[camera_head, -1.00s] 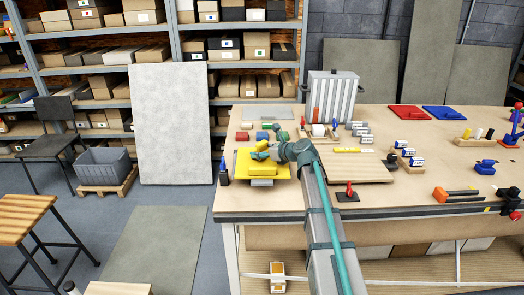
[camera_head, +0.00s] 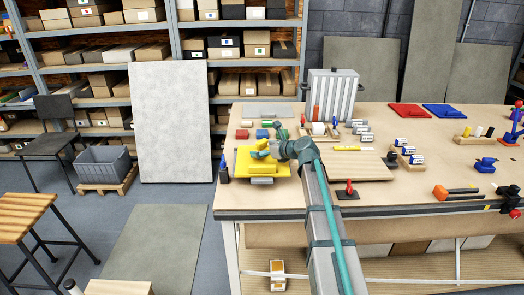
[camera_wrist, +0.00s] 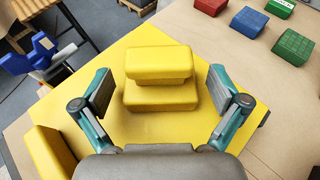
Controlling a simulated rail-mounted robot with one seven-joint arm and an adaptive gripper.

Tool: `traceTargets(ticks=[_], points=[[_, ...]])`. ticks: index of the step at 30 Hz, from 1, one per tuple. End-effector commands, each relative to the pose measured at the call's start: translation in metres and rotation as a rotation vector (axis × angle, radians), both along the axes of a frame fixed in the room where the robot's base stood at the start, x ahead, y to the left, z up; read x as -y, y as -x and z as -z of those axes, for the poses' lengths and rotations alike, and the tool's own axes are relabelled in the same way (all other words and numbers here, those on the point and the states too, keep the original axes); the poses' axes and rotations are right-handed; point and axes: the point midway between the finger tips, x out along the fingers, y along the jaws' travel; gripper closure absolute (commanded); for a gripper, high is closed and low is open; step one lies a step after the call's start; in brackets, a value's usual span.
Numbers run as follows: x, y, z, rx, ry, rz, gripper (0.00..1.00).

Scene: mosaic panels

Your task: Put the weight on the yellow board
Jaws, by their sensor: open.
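The yellow board (camera_wrist: 130,45) lies flat on the bench; it also shows at the bench's left end in the head view (camera_head: 242,160). A yellow upper block (camera_wrist: 158,62) rests on a wider yellow lower block (camera_wrist: 162,97), both over the board. Another yellow block (camera_wrist: 50,152) is at the lower left of the wrist view. I cannot tell which yellow piece is the weight, or whether the stack is one object. My gripper (camera_wrist: 160,90) is open, its fingers either side of the stack with gaps. In the head view my gripper (camera_head: 262,153) partly hides the board.
Red (camera_wrist: 210,5), blue (camera_wrist: 249,21) and green (camera_wrist: 293,46) blocks lie beside the board. A blue-and-black tool (camera_head: 224,167) stands at the board's left. A wooden slatted board (camera_head: 352,165) and a red-handled clamp (camera_head: 348,190) lie to the right.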

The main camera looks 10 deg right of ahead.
Motion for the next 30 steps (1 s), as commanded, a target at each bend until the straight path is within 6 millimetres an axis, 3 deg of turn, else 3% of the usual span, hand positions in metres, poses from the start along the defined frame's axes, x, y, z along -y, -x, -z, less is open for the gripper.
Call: traceTargets(ticks=[15, 21, 30], points=[[0.049, 0.070, -0.033, 0.001, 0.000, 0.002, 0.02], [0.061, 0.084, -0.041, 0.000, 0.000, 0.001, 0.02], [0.063, 0.087, -0.044, -0.001, -0.001, 0.000, 0.02]])
